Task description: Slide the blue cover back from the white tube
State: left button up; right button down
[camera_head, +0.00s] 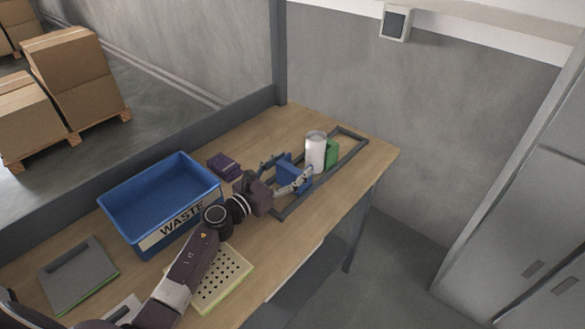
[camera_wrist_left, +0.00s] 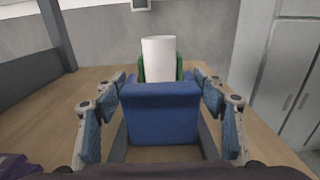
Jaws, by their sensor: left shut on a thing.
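The white tube (camera_head: 315,148) stands upright on the far part of the table, against a green block (camera_head: 332,153). The blue cover (camera_head: 290,168) is on the near side of the tube. In the left wrist view the cover (camera_wrist_left: 161,113) is in the middle and hides the lower part of the tube (camera_wrist_left: 158,58), with the green block (camera_wrist_left: 143,70) behind. My left gripper (camera_head: 296,184) is shut on the cover, one finger on each side of it in the wrist view (camera_wrist_left: 160,120). Whether cover and tube touch is unclear. My right gripper is not seen.
A grey rail frame (camera_head: 352,149) surrounds the tube and cover. A blue waste bin (camera_head: 133,220), a purple box (camera_head: 222,164), a perforated tray (camera_head: 232,272) and a grey panel (camera_head: 82,275) are on the wooden table. The table's right edge is clear.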

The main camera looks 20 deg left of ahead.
pick_arm(q)
jog(key=o, duration=1.3)
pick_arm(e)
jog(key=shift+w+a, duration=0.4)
pick_arm(q)
jog(key=shift+s+a+f, duration=0.1)
jog(key=shift+s+a, duration=0.05)
jog(key=shift+s, duration=0.05)
jog(key=v, duration=1.1)
jog(key=shift+s, duration=0.25)
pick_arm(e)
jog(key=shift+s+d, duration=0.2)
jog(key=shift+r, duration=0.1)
